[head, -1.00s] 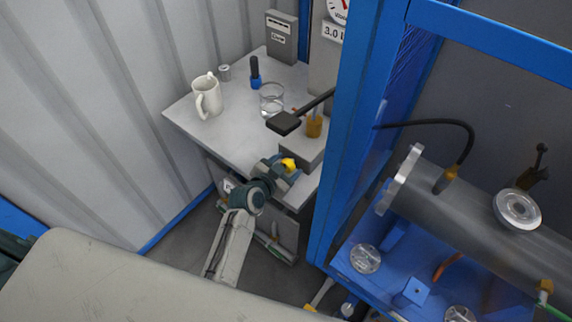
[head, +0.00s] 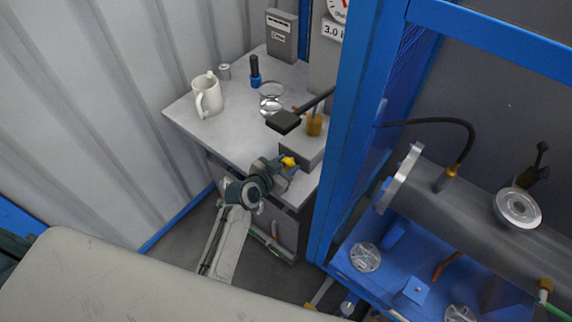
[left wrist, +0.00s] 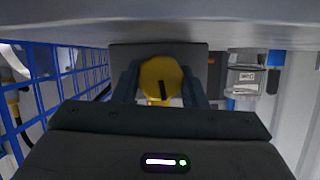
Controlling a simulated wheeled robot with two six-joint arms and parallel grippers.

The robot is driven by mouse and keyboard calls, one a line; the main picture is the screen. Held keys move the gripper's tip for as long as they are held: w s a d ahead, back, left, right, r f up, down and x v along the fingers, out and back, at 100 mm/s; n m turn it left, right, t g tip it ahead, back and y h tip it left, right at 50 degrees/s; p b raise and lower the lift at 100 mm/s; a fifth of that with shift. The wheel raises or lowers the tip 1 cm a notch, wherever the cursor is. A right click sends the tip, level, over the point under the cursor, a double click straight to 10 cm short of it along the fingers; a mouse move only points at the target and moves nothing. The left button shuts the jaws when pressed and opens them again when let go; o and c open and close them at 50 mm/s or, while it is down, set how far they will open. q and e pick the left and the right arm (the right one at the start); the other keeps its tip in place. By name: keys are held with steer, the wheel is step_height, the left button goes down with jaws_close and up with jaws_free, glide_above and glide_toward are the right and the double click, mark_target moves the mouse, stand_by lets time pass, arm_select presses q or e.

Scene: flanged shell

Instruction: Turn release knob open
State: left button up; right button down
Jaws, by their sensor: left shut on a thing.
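The release knob (head: 288,162) is a yellow knob on the front of a grey block (head: 304,149) at the right edge of the small table. In the left wrist view the knob (left wrist: 161,80) is a yellow round face with a dark slot, its slot close to upright. My left gripper (head: 284,168) reaches it from the front. In the left wrist view its fingers (left wrist: 160,86) stand on both sides of the knob and are shut on it. The knob's sides are partly hidden by the fingers. My right gripper is not in view.
The grey table (head: 225,130) holds a white mug (head: 207,96), a glass (head: 271,100) and a blue-based black item (head: 255,74). A black lever (head: 285,122) juts out above the block. A blue frame post (head: 345,130) stands close on the right.

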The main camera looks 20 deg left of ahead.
arm_select(q)
steer(key=shift+a+n+g+h+b, duration=0.1)
steer(key=shift+n+g+h+b, duration=0.25)
steer(key=shift+n+h, duration=0.5)
steer(key=shift+n+h+b, duration=0.25)
steer(key=shift+n+b, duration=0.1)
steer(key=shift+n, duration=0.4)
steer(key=o, duration=1)
steer(key=shift+c, duration=0.2)
steer(key=b+v, duration=0.2)
steer(key=v, duration=0.8)
steer(key=shift+s+a+r, duration=0.2)
steer(key=shift+a, duration=0.05)
